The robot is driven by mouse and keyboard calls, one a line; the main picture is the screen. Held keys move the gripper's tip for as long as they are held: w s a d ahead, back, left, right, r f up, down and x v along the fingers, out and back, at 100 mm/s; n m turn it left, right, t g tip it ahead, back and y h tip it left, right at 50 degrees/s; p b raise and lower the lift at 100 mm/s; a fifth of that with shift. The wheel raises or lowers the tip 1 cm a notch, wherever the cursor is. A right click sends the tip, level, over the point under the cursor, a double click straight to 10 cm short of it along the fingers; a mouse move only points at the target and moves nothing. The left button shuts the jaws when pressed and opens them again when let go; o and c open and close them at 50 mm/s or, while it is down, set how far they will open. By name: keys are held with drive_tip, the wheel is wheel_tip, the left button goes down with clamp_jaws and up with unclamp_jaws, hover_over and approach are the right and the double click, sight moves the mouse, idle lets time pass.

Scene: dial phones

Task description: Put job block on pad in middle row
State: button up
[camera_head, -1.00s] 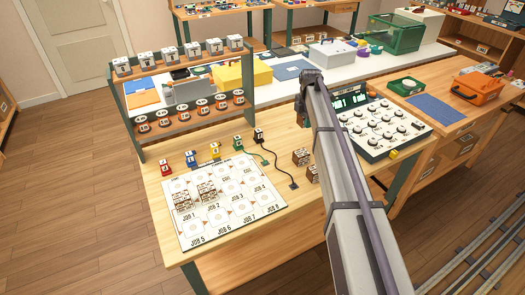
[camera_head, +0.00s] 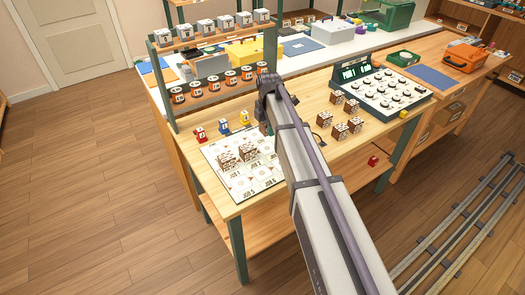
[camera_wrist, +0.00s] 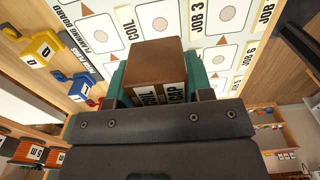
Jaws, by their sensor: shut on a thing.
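In the wrist view, my gripper (camera_wrist: 158,76) is shut on a brown job block (camera_wrist: 155,56) with white labels, one reading CAP. The block is between the teal fingers, with the planning board (camera_wrist: 232,50) beyond it. I cannot tell the gap between block and board. In the head view, the white board (camera_head: 227,190) lies on the wooden table, and two brown blocks, one on the left (camera_head: 227,160) and one on the right (camera_head: 247,153), stand on it near JOB 1 and JOB 2. My arm hides the board's right part and the gripper.
Several brown blocks (camera_head: 351,107) stand on the table right of my arm, near a dial console (camera_head: 385,92). Red (camera_head: 200,134), blue (camera_head: 223,127) and yellow (camera_head: 244,118) tokens stand behind the board. A rack (camera_head: 212,88) with cubes and orange-black spools rises behind.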

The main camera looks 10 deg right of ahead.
sight(267, 148)
wheel_tip(267, 148, down, 8)
drive_tip(key=b, duration=0.6)
drive_tip(key=shift+a+f+b, duration=0.1)
drive_tip(key=shift+f+b, duration=0.15)
drive_tip(key=shift+b, duration=0.05)
drive_tip(key=shift+r, duration=0.25)
drive_tip(key=shift+f, duration=0.15)
drive_tip(key=o, duration=0.9)
drive_tip(key=shift+o, duration=0.2)
